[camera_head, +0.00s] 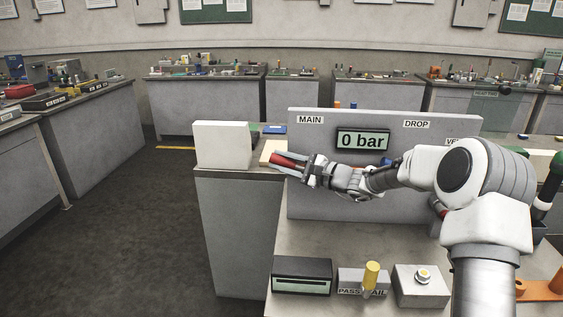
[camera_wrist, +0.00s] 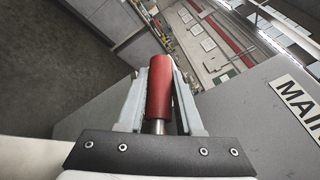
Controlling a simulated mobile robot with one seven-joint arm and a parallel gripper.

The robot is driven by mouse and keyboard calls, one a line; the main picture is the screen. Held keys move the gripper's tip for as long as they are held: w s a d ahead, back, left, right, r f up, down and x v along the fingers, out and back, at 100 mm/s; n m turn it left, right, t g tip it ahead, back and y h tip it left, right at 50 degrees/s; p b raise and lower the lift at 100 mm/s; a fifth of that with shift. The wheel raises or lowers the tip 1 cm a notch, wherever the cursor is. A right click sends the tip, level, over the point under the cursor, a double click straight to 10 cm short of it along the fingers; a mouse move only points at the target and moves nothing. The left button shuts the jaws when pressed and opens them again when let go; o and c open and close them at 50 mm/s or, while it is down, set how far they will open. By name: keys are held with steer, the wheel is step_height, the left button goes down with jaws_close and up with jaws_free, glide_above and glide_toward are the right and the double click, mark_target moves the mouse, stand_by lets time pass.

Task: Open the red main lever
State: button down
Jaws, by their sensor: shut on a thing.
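The red main lever (camera_wrist: 159,88) is a red cylinder on a short metal stem, seen between the two fingers in the wrist view. It also shows in the head view (camera_head: 285,161), left of the grey panel. My gripper (camera_head: 289,163) is shut on the lever, with one grey finger on each side of it; it also shows in the wrist view (camera_wrist: 160,92). The lever's mount on the panel is hidden.
A white box (camera_head: 222,146) stands on the counter just left of the gripper. On the front bench are a dark display box (camera_head: 302,276), a PASS/FAIL box with a yellow handle (camera_head: 371,276) and a button box (camera_head: 422,286). The floor at left is clear.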

mark_target(288, 159)
stand_by(0.4)
steer(key=shift+d+f+b, duration=0.1)
steer(key=shift+b, duration=0.35)
steer(key=shift+d+r+m+t+y+b, duration=0.2)
steer(key=shift+m+t+y+b, duration=0.3)
steer(key=shift+b, duration=0.55)
steer(key=shift+d+r+m+t+y+b, duration=0.35)
steer(key=shift+r+y+b, duration=0.3)
steer(key=shift+b, duration=0.25)
steer(key=shift+d+r+m+t+y+b, duration=0.3)
steer(key=shift+r+m+t+y, duration=0.15)
steer(key=shift+r, duration=0.1)
steer(key=c, duration=0.6)
jaws_free()
steer(key=shift+r, duration=0.1)
